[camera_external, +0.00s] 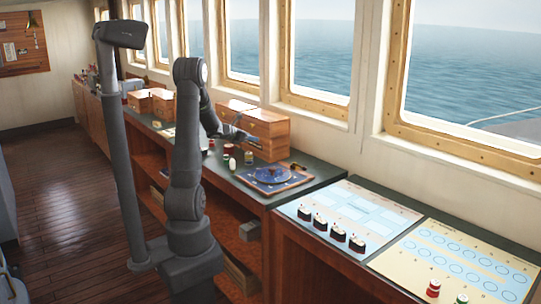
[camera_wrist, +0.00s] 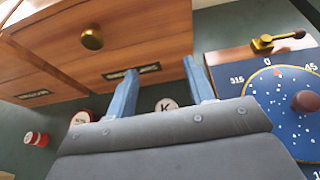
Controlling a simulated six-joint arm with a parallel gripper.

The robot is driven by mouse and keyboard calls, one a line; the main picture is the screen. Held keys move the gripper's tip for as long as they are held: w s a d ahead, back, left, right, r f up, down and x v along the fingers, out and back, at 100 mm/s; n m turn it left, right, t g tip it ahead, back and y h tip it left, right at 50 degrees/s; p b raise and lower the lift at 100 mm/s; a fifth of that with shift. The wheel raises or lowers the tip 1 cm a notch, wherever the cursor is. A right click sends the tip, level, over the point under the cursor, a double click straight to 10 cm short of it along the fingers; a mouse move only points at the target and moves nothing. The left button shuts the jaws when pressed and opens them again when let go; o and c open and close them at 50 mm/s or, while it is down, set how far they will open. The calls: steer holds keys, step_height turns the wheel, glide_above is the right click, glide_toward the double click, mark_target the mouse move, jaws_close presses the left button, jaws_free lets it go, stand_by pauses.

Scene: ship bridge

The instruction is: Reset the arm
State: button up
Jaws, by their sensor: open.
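My gripper (camera_wrist: 161,68) shows in the wrist view as two blue fingers spread apart, with nothing between them. Their tips are in front of a wooden drawer box (camera_wrist: 150,32) with a brass knob and a dark label plate. In the external view my gripper (camera_external: 240,134) is at the end of my bent arm, over the dark green counter (camera_external: 318,178), close to the drawer box (camera_external: 268,136). I cannot tell there whether it touches the box.
A blue dial board (camera_external: 272,175) lies right of the gripper. Farther right are a blue chart (camera_external: 350,208) with dark pieces and a cream chart (camera_external: 455,262). More wooden boxes (camera_external: 160,102) stand left.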

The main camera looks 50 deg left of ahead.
steer(key=d+m+g+h, duration=0.3)
steer(key=d+m+h, duration=0.5)
steer(key=d, duration=1.9)
steer(key=s+d+m+g+h, duration=0.2)
steer(key=s+d+m+g, duration=0.1)
steer(key=s+d, duration=0.4)
steer(key=s+d+m+g+h, duration=0.3)
steer(key=s+d, duration=0.3)
steer(key=d, duration=0.7)
steer(key=shift+s+d+m+g, duration=0.2)
steer(key=shift+s+m+g, duration=0.15)
steer(key=shift+m+g, duration=0.2)
steer(key=shift+o, duration=0.4)
